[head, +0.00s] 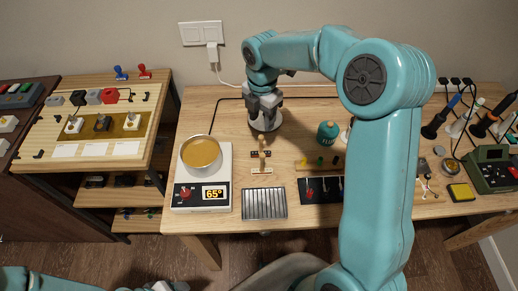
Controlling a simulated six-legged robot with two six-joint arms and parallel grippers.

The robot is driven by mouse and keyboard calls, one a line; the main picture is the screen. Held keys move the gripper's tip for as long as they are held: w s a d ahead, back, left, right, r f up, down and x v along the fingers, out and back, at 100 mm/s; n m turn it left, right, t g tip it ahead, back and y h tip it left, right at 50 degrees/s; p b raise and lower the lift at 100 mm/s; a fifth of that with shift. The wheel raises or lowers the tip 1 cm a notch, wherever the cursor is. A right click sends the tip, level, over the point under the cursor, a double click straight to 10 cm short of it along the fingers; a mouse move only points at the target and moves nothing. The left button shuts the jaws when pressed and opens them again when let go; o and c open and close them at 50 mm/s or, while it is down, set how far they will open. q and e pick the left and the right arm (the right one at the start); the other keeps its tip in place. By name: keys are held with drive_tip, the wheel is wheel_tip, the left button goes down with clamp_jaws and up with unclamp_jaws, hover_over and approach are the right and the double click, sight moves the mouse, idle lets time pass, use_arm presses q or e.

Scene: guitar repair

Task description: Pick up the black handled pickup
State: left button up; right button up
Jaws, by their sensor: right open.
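A small black pickup (255,154) with an upright tan handle lies on the wooden table near its middle. A similar cream pickup (262,171) with a tan handle lies just in front of it. My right gripper (264,112) is open and points down behind the black pickup, apart from it, over a dark round object (266,125). I cannot tell whether the fingers touch that round object. Part of my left gripper (166,287) shows at the bottom edge, away from the table; its jaws are too cut off to read.
A hot plate (218,194) with an amber pot (201,152) stands left, reading 65°. A ribbed metal tray (264,204) lies in front of the pickups. A teal bottle (327,133) stands right of them. My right arm hides part of the table's right side.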

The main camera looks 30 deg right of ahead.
sight(261, 143)
wheel_tip(261, 143, down, 6)
drive_tip(key=shift+s, duration=0.15)
wheel_tip(261, 143, down, 6)
drive_tip(key=shift+r+p, duration=0.2)
drive_tip(key=shift+p, duration=0.15)
drive_tip(key=shift+a, duration=0.1)
clamp_jaws()
